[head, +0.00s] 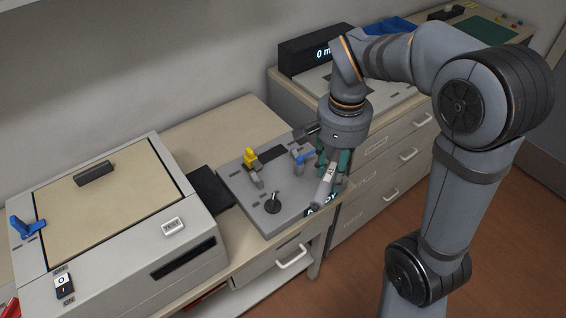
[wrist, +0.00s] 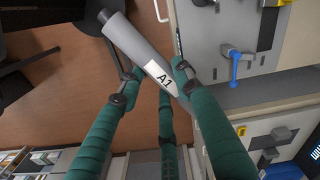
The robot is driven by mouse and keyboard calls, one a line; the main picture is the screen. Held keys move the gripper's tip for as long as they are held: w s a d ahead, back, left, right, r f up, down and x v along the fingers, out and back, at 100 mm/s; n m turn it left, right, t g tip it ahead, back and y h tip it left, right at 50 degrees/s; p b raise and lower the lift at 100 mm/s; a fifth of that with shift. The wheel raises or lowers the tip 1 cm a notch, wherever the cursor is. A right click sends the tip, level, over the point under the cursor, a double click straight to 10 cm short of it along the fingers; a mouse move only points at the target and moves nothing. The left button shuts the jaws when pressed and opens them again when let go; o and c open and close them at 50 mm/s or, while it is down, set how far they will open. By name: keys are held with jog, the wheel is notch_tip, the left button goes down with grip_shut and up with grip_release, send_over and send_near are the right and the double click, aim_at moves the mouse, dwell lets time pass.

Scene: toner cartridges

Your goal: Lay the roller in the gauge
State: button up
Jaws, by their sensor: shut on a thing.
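The roller (head: 324,188) is a grey cylinder with a white label; the label reads A1 in the wrist view (wrist: 139,43). My gripper (head: 333,170) is shut on it, with teal fingers on its sides (wrist: 153,80). The roller is tilted in the head view, at the right edge of a grey plate-like fixture (head: 236,186), which looks like the gauge. The fixture has a yellow clamp (head: 250,156), a blue lever (head: 304,156) and a black knob (head: 272,203). Its lit front display is partly hidden by the roller. The blue lever also shows in the wrist view (wrist: 235,62).
A large grey machine (head: 130,262) with a beige lid stands at left. A black pad (head: 208,187) lies between it and the fixture. A black display box (head: 313,50) stands on the back right cabinet. Open floor (wrist: 90,75) lies under the roller in the wrist view.

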jog(key=w+a+f+m+p, duration=0.2)
jog(key=w+a+f, duration=0.2)
jog(key=w, duration=0.1)
jog(key=w+a+f+m+p, duration=0.2)
jog(key=w+a+f, duration=0.2)
jog(key=w, duration=0.1)
jog(key=w+a+f+m+p, duration=0.1)
jog(key=w+a+f+p, duration=0.1)
jog(key=w+a+f, duration=0.2)
jog(key=shift+w+a+f+m+p, duration=0.2)
jog(key=shift+w+f+m+p, duration=0.3)
jog(key=shift+w, duration=0.4)
jog(key=shift+f, duration=0.25)
jog(key=shift+f+b, duration=0.45)
jog(key=shift+b, duration=0.2)
jog(key=o, duration=1)
jog(key=shift+c, duration=0.2)
jog(key=shift+r, duration=0.15)
